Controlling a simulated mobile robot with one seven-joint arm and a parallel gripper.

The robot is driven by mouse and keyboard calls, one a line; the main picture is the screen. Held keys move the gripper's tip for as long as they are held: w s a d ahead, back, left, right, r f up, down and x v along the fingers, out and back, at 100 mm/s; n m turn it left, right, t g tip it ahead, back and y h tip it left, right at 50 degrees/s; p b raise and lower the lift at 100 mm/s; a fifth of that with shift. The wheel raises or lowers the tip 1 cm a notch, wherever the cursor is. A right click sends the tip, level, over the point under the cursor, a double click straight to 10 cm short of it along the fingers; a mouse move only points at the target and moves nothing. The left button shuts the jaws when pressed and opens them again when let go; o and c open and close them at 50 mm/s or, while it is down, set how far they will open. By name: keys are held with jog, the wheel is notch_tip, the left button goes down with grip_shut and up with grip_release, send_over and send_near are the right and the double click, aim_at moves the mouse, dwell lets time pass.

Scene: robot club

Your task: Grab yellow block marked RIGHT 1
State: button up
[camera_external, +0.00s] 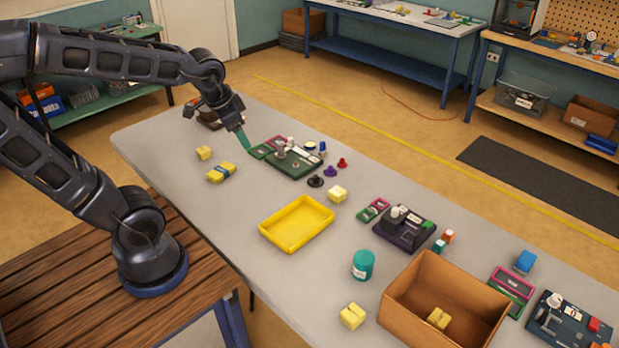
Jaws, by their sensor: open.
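Several yellow blocks are in view, and their markings are too small to read, so I cannot tell which is RIGHT 1. One plain block (204,153) lies at the left of the grey table, near a yellow block with a blue band (221,173). Another block (337,194) lies mid-table, one (352,316) at the near edge, and one (438,318) inside the cardboard box (400,322). My gripper (217,118) is open over the table's far left end, beyond the two left blocks and apart from them. Its fingertips are partly unclear against a dark brown object.
A yellow tray (297,246) stands mid-table, with a teal jar (363,265) nearer the camera. A green board (290,165) with parts, small knobs and a dark board (402,232) crowd the far side. The table's near left stretch is clear.

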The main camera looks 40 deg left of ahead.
jog(key=w+d+f+m, duration=0.5)
jog(key=w+d+f, duration=0.15)
jog(key=d, duration=0.25)
jog(key=m+g+h, duration=0.4)
jog(key=m+h, duration=0.1)
jog(key=m, duration=0.5)
send_near(353, 313)
jog(key=shift+w+x, duration=0.2)
jog(key=shift+x, duration=1.05)
jog(key=shift+w+x, duration=0.25)
jog(key=shift+x, duration=1.05)
jog(key=shift+s+x, duration=0.2)
jog(key=shift+x, duration=1.1)
jog(key=shift+s+x, duration=0.2)
jog(key=shift+x, duration=1.1)
jog(key=c, duration=1.1)
